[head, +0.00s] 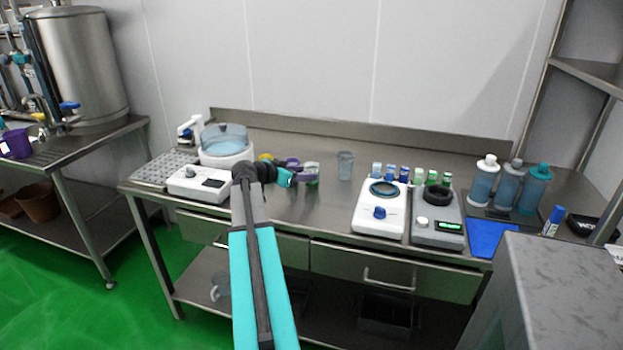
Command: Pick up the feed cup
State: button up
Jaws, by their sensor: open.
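A clear greyish cup (345,165) stands upright on the steel table, right of my gripper. No label shows which one is the feed cup. The fingers overlap the left side of the second cup in the picture. I cannot tell whether they touch it or stand around it. The other cup is clear of them.
A round clear-topped bath (226,152), a tube rack (165,168) and a white device (199,184) stand left. Two devices (381,207) (438,218), small capped vials (404,174) and several bottles (508,186) stand right. The front middle tabletop is free.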

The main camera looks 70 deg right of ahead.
aim_at(317, 165)
jog(key=shift+d, duration=0.1)
jog(key=shift+p+x, duration=0.7)
jog(key=shift+x, duration=1.8)
jog(key=shift+w+f, duration=0.1)
jog(key=c, duration=0.8)
jog(key=shift+r+b, duration=0.4)
jog(key=shift+r, duration=1.15)
jog(key=shift+a+r, duration=0.25)
jog(key=a, duration=0.5)
jog(key=a+r+b, duration=0.1)
jog(key=a, duration=0.4)
jog(key=a+b, duration=0.1)
jog(key=a, duration=0.4)
jog(key=shift+s+a+r, duration=0.2)
jog(key=shift+s+a, duration=0.05)
jog(key=shift+a, duration=0.05)
